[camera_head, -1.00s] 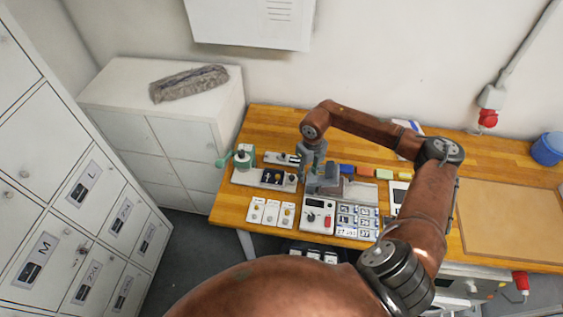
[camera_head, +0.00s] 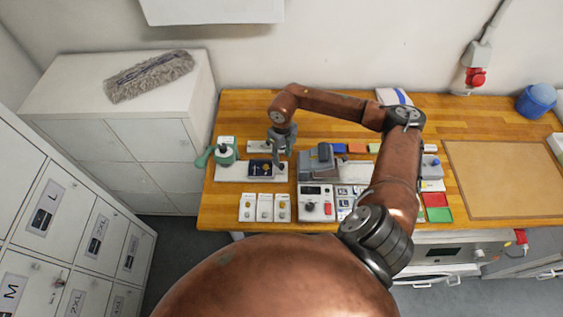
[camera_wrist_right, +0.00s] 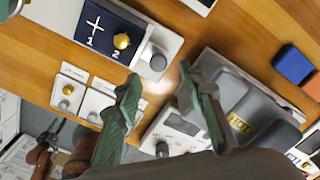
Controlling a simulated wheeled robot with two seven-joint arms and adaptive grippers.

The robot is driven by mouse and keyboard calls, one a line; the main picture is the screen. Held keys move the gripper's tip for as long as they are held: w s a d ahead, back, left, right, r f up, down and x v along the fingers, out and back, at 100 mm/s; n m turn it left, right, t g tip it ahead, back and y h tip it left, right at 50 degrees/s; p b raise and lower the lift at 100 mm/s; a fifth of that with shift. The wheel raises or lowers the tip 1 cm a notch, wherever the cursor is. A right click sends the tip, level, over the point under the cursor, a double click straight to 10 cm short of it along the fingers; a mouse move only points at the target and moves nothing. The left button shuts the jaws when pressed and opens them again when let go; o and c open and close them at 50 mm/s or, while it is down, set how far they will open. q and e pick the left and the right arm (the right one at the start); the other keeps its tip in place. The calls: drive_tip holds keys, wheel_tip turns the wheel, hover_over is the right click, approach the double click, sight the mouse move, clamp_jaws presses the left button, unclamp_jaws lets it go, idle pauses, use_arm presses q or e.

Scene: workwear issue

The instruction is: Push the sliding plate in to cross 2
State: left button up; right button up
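The dark blue plate (camera_head: 261,168) sits in a pale holder on the wooden bench. In the right wrist view, the plate (camera_wrist_right: 84,22) shows a white cross by the number 1 and a round gold piece (camera_wrist_right: 121,41) by the number 2. A grey round knob (camera_wrist_right: 157,62) stands at the holder's end. My right gripper (camera_head: 281,160) hangs just right of the plate. Its fingers (camera_wrist_right: 160,76) are apart with nothing between them, beside the knob; contact with it cannot be told.
A grey press-like device (camera_wrist_right: 240,105) marked HOT stands right of my right gripper. Several white cards with knobs (camera_head: 264,207) and a control box (camera_head: 316,203) lie in front. A brown mat (camera_head: 505,178) leaves free room at right.

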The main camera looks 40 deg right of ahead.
sight(281, 165)
drive_tip(key=f, duration=0.4)
drive_tip(key=shift+w+a+p, duration=0.15)
drive_tip(key=shift+w+p, duration=0.05)
drive_tip(key=shift+p, duration=0.15)
drive_tip(key=shift+s+f, duration=0.1)
drive_tip(key=shift+f, duration=0.6)
drive_tip(key=shift+c, duration=0.4)
clamp_jaws()
